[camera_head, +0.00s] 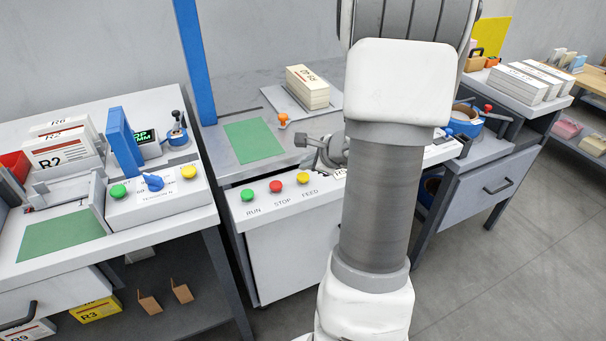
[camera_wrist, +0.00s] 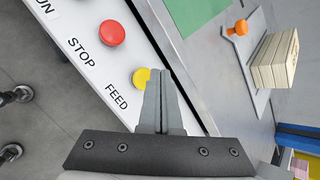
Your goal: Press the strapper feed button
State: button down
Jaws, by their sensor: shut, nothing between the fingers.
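The yellow FEED button (camera_head: 303,179) sits at the right of a row on the white front panel of the middle machine. In the wrist view the yellow button (camera_wrist: 141,77) is partly hidden behind my fingers, above the word FEED. My gripper (camera_head: 302,141) is shut and empty. In the head view it is above the panel, with its tips over the button's far side. In the wrist view the shut fingertips (camera_wrist: 159,72) overlap the button's right edge. They look apart from it, but the height gap is hard to judge.
A red STOP button (camera_head: 276,187) and green RUN button (camera_head: 247,195) sit left of FEED. An orange knob (camera_head: 283,121), green mat (camera_head: 253,140) and paper stack (camera_head: 308,88) are on the metal top behind. A blue post (camera_head: 196,60) rises at the left.

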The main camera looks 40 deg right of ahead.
aim_at(306, 178)
jog(key=shift+r+p, duration=1.65)
jog(key=shift+r, duration=0.75)
jog(key=shift+f, duration=0.1)
